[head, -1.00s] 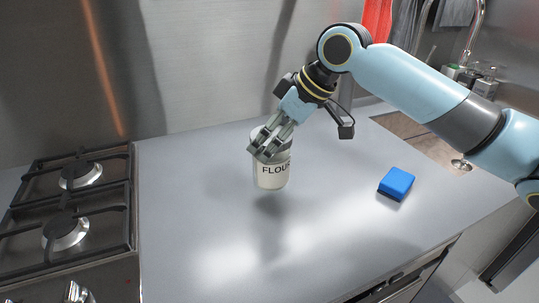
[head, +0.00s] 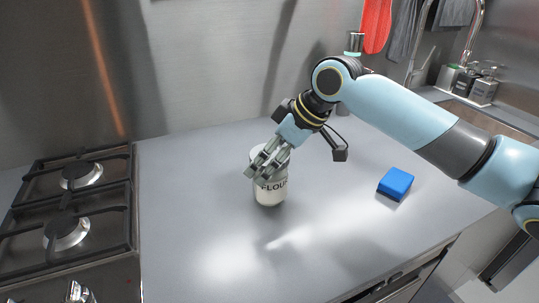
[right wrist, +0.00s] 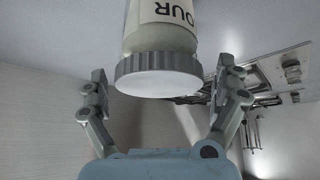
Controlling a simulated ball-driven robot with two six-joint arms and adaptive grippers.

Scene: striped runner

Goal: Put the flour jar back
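In the right wrist view, the jar's grey ribbed lid with a pale top (right wrist: 158,78) sits between the spread fingers, with a gap on each side. The gripper is open there. My left gripper is not in view.
A gas hob (head: 68,205) lies at the left. A blue sponge (head: 396,183) lies on the counter to the right. A tall grinder (head: 355,42) stands behind my right arm. Canisters (head: 484,87) stand by the sink. The counter's front middle is clear.

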